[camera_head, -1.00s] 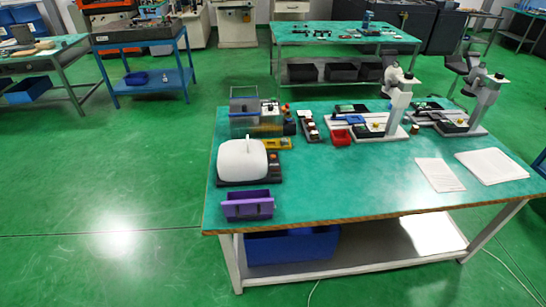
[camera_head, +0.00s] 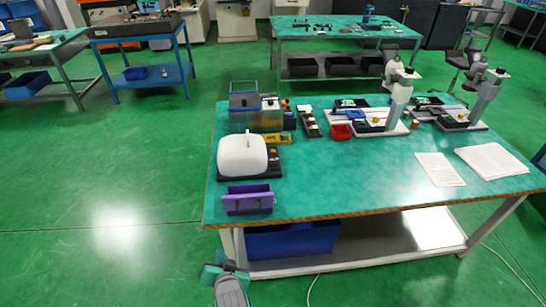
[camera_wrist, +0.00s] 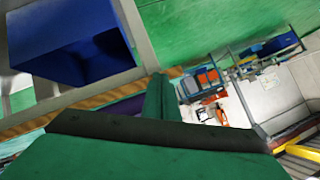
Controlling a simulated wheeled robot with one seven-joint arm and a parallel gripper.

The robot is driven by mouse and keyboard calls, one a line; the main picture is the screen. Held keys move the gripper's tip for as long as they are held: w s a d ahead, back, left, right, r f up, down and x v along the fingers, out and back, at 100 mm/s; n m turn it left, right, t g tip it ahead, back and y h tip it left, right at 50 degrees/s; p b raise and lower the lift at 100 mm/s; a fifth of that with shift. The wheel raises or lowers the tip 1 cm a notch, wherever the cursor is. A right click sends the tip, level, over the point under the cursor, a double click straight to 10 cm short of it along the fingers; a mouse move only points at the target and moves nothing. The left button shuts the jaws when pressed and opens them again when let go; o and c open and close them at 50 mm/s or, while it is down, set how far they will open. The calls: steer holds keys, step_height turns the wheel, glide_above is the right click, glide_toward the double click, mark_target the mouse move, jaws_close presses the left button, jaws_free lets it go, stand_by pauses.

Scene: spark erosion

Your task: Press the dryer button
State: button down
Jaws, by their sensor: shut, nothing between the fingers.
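The dryer appears to be the white rounded unit (camera_head: 243,154) on a dark base, at the left of the green-topped table in the head view. Small controls (camera_head: 273,156) show on the right of its base; I cannot tell a single button apart. My gripper (camera_head: 226,268) is at the bottom of the head view, in front of the table's front edge and well short of the dryer. In the wrist view its green and dark parts (camera_wrist: 160,110) fill the lower middle; it is shut and empty. The dryer is not recognisable in the wrist view.
A purple bin (camera_head: 248,200) stands at the table's front left, before the dryer. A blue bin (camera_head: 290,239) is on the shelf below; a blue bin also shows in the wrist view (camera_wrist: 70,45). A grey box (camera_head: 252,110) stands behind the dryer. The table's front middle is clear.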

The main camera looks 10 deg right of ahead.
steer(key=w+a+r+g, duration=0.1)
steer(key=w+a+r, duration=0.2)
steer(key=w+r, duration=0.2)
steer(key=w+a+r+m+g, duration=0.1)
steer(key=w+a+r, duration=0.3)
steer(key=r, duration=0.5)
steer(key=shift+w+a+y, duration=0.2)
steer(key=shift+w+y, duration=0.1)
steer(key=shift+w, duration=0.35)
steer(key=shift+r, duration=0.1)
